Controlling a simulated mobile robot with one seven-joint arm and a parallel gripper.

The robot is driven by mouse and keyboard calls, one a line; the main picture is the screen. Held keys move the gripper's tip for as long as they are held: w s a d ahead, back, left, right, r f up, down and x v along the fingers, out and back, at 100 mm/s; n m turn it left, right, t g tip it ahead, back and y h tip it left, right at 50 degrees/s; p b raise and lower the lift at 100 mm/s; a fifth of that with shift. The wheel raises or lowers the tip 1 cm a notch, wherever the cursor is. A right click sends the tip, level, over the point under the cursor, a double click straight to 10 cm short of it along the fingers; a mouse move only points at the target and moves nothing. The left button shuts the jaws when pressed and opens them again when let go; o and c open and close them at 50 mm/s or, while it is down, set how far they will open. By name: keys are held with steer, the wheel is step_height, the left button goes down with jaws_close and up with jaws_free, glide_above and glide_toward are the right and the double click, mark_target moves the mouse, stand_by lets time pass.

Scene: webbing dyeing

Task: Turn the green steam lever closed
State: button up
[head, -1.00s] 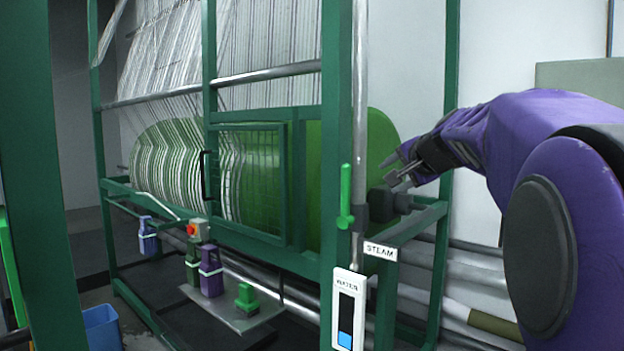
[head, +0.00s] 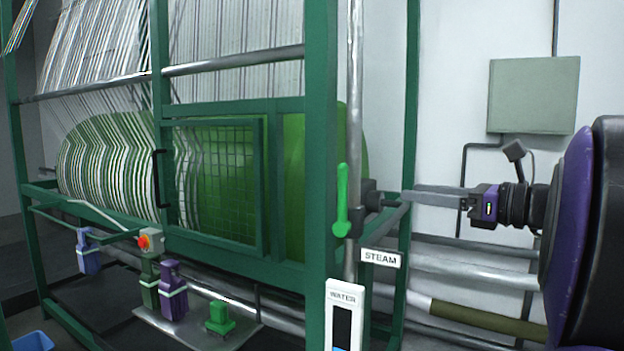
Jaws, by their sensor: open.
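The green steam lever (head: 342,201) points straight up and down beside the vertical steel pipe (head: 354,90), at the front post of the machine. A dark valve body (head: 369,198) sits just behind it to the right. A white STEAM label (head: 381,258) is below. My gripper (head: 407,196) is to the right of the lever, level with it, its fingers pointing left. It is open, seen side-on, and looks apart from the lever. The valve body lies between them in the picture.
A green frame post (head: 321,150) stands left of the lever. A white WATER gauge (head: 343,318) hangs below. Horizontal pipes (head: 470,262) run along the wall under my gripper. A grey box (head: 533,95) is on the wall at upper right.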

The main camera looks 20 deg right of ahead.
mark_target(347, 181)
steer(key=x, duration=1.7)
steer(key=shift+s+a+r, duration=0.1)
steer(key=shift+r, duration=0.2)
steer(key=shift+c, duration=0.4)
jaws_close()
stand_by(0.4)
